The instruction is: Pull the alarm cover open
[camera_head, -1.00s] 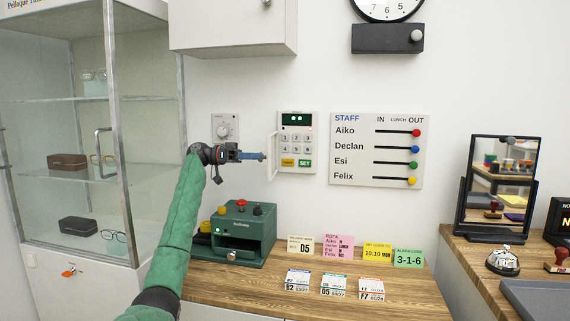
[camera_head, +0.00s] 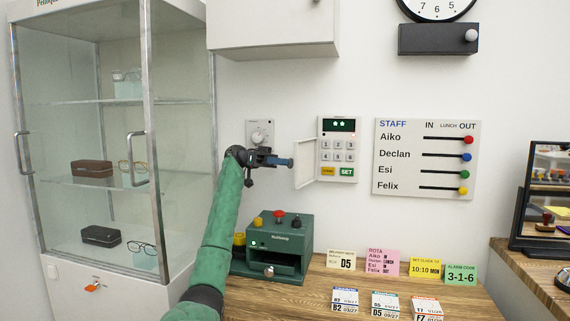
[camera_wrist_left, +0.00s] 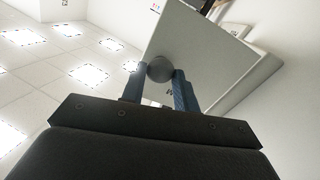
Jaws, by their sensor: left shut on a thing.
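The alarm panel (camera_head: 338,150) is on the white wall, with a dark display, a keypad and yellow and green keys. Its white cover (camera_head: 306,163) stands swung out to the left of the panel. My left gripper (camera_head: 291,162) is at the cover's left edge. In the left wrist view, the left fingers (camera_wrist_left: 160,88) are shut on a round grey knob (camera_wrist_left: 160,69) on the cover (camera_wrist_left: 205,55). My right gripper is not in view.
A dial unit (camera_head: 260,134) is on the wall left of the panel. A green machine (camera_head: 273,245) stands on the wooden counter below, beside several note cards. A staff board (camera_head: 425,158) hangs to the right. A glass cabinet (camera_head: 100,140) is at the left.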

